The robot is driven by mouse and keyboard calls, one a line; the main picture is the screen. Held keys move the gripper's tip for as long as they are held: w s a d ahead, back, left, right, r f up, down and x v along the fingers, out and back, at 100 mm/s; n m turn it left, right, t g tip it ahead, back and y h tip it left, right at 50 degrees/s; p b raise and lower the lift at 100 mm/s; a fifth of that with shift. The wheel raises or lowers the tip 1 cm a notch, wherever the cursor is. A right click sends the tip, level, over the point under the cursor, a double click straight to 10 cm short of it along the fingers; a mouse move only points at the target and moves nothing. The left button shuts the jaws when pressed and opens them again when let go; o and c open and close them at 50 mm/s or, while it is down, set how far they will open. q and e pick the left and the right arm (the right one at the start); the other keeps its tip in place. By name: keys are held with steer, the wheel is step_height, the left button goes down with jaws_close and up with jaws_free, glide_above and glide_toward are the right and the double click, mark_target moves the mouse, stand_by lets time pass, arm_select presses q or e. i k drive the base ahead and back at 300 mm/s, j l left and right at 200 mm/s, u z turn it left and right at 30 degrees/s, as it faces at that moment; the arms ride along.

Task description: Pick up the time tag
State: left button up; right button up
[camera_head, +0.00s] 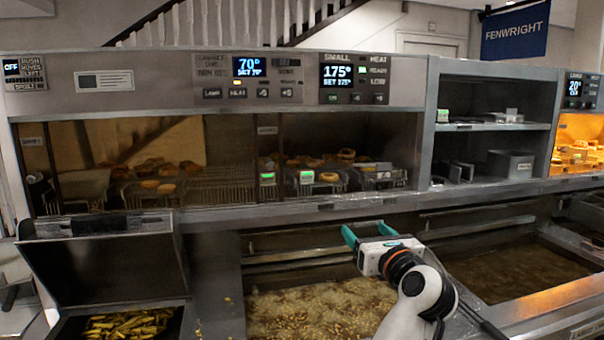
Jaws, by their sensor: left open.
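Small tags with lit green faces, which look like time tags, show in several places. One tag (306,178) is at the front of the middle bay, another tag (266,178) is by the divider to its left, and one tag (443,116) stands on the upper shelf at the right. I cannot tell which one the task means. My left gripper (366,229) has teal fingers, is open and looks empty. It is over the fryer area, below and to the right of the middle bay's tags in the picture. My right gripper is not in view.
Bubbling fryer oil (310,308) lies below my left arm, with a second vat (505,270) at the right. An open bin of fries (128,325) is at lower left. Bays hold round fried pieces (158,186). A metal box (510,163) sits on the lower shelf.

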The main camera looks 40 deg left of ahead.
mark_target(306, 176)
steer(key=i+j, duration=0.25)
steer(key=j, duration=0.15)
steer(key=i+j, duration=0.25)
steer(key=j, duration=0.15)
steer(key=i+j, duration=0.2)
steer(key=j, duration=0.2)
